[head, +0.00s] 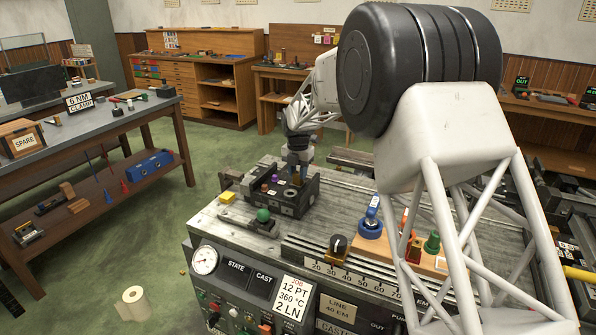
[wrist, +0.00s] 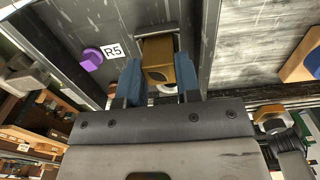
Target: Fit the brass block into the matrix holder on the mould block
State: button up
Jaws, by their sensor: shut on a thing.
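The brass block (wrist: 157,58) is between the blue fingers of my gripper (wrist: 159,78) in the wrist view. My gripper is shut on it. A thin grey frame edge shows just past the block's far end, inside a dark recess; I cannot tell whether the block touches it or is seated in it. In the head view my gripper (head: 297,174) is low over the dark mould block (head: 291,202) on the machine top. The matrix holder is not clearly visible there, and the block is small and partly hidden by the fingers.
A purple knob (wrist: 90,59) and an R5 label (wrist: 111,50) lie left of the block. On the machine top (head: 232,217), a yellow piece (head: 227,197) and a green-knobbed part (head: 263,216) stand near the mould block. A blue round piece (head: 370,228) stands to the right.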

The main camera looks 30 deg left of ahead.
aim_at(298, 173)
jog(key=o, duration=1.1)
jog(key=shift+r, duration=0.15)
jog(key=shift+r, duration=3.75)
